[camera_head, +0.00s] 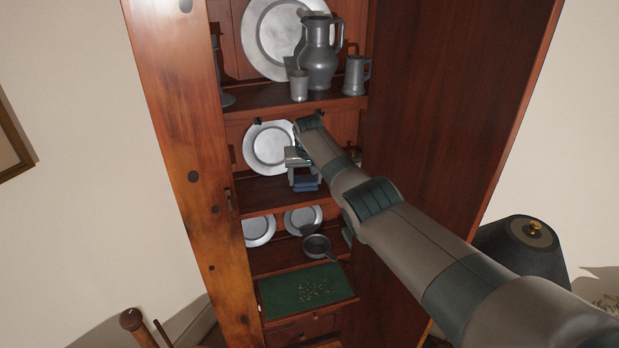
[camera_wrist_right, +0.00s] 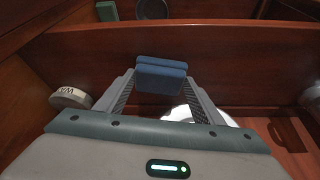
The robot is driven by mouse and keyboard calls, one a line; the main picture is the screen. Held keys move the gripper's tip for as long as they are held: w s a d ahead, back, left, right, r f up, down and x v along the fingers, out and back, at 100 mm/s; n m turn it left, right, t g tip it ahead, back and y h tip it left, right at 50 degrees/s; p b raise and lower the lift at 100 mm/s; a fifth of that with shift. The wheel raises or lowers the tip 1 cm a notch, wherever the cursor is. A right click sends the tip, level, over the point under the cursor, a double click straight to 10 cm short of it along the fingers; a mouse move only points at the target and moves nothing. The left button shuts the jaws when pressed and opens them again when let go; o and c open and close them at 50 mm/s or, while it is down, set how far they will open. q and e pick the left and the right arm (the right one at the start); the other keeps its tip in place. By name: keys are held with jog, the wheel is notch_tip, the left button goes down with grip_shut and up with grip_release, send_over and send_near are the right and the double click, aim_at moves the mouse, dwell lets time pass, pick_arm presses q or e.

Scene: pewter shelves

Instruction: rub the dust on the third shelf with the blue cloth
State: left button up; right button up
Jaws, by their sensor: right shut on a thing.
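My right gripper (camera_head: 304,180) is shut on the folded blue cloth (camera_head: 306,184). It holds it inside the cupboard, by the shelf (camera_head: 262,193) with one large pewter plate (camera_head: 270,146). In the right wrist view, the cloth (camera_wrist_right: 161,75) sits between the two fingertips, in front of a wooden board (camera_wrist_right: 230,50). I cannot tell whether the cloth touches the shelf. No dust can be made out on this shelf, and my arm hides part of it. My left gripper is not in view.
A jug (camera_head: 318,55), a cup (camera_head: 299,85) and a tankard (camera_head: 356,76) stand on the shelf above. Below are smaller plates (camera_head: 303,220), a pan (camera_head: 317,246) and a green surface (camera_head: 280,290) with brownish specks. A wax tin (camera_wrist_right: 70,97) is left of the fingers.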

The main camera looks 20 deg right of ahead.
jog(key=shift+a+f, duration=0.1)
jog(key=shift+a, duration=0.7)
jog(key=shift+a, duration=0.1)
jog(key=shift+w+a, duration=0.15)
jog(key=shift+a, duration=0.6)
jog(key=shift+w+a, duration=0.15)
jog(key=shift+a, duration=0.6)
jog(key=shift+w+a, duration=0.15)
jog(key=shift+a, duration=1.4)
jog(key=shift+a+b, duration=0.1)
jog(key=shift+b, duration=0.2)
jog(key=shift+w+a+b, duration=0.2)
jog(key=shift+a+b, duration=0.15)
jog(key=shift+a, duration=1.15)
